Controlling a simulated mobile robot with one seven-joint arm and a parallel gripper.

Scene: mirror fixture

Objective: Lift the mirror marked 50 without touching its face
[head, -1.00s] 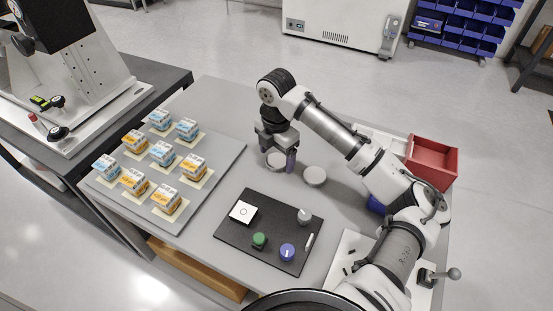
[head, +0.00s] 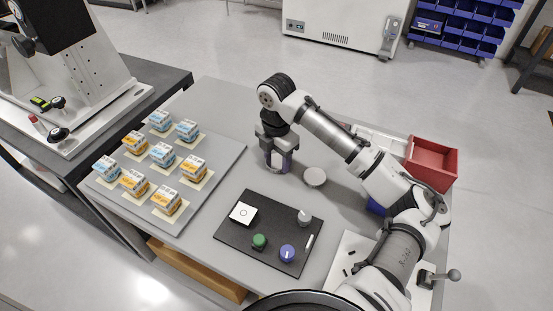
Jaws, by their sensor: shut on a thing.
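Two round, pale mirror discs are on the grey table. My gripper (head: 278,164) is low over the table and shut on the left mirror (head: 278,160), with a finger on either side. The fingers hide much of it, and I cannot tell whether it is off the table. The right mirror (head: 315,177) lies flat on the table just right of my gripper, apart from it. No number can be read on either mirror, so I cannot tell which is marked 50.
A black mat (head: 268,231) holds a white square (head: 243,213), a green-capped jar (head: 259,241), a blue knob (head: 287,253) and a small grey piece (head: 304,217). A grey board (head: 222,165) at left carries several small boxes. A red bin (head: 432,163) stands behind my arm.

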